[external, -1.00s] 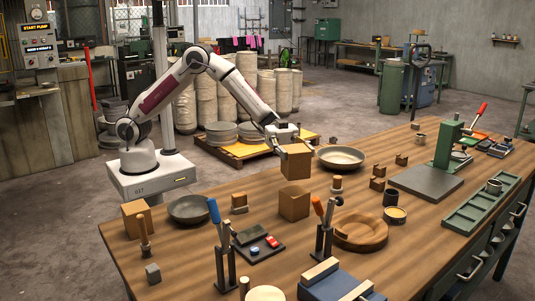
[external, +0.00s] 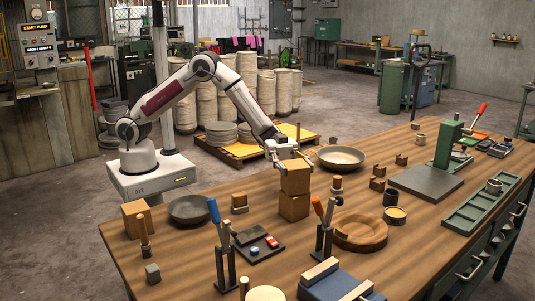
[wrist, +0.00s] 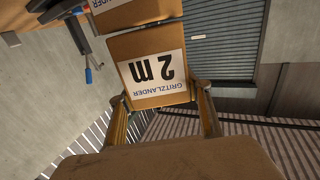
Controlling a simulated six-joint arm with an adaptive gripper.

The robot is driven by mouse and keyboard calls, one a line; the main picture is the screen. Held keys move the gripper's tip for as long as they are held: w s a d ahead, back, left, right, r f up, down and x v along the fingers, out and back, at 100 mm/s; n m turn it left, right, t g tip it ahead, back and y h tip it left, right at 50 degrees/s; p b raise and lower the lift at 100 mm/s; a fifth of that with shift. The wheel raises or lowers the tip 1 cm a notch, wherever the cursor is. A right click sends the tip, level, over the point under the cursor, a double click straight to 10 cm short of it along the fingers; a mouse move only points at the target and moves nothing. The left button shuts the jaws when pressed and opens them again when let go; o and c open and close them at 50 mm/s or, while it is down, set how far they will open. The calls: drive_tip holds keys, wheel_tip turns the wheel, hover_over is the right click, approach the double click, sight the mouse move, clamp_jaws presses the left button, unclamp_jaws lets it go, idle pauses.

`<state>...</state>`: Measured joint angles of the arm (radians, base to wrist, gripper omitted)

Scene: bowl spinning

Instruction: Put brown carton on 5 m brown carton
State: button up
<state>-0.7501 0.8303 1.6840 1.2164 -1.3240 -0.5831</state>
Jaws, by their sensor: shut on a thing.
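My gripper (external: 294,162) is shut on a brown carton (external: 296,180), with a finger on either side of it. The held carton shows a white label reading "2 m" in the wrist view (wrist: 154,82), upside down there. Directly below it on the workbench stands another brown carton (external: 294,207). The two look stacked and roughly aligned, with little or no gap between them. The lower carton's label shows only partly at the top of the wrist view (wrist: 140,14), so its number is hidden. A third brown carton (external: 137,220) stands at the bench's left end.
A dark bowl (external: 189,209) stands left of the stack and a lighter bowl (external: 340,157) behind it to the right. Toggle clamps with blue (external: 214,211) and orange (external: 318,207) handles stand in front. A round wooden dish (external: 360,231) lies front right.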

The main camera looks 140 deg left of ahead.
drive_tip(key=shift+f, duration=0.1)
idle(0.3)
drive_tip(key=o, duration=1.2)
drive_tip(key=shift+o, duration=0.2)
drive_tip(key=v, duration=1.2)
drive_tip(key=shift+w, duration=0.1)
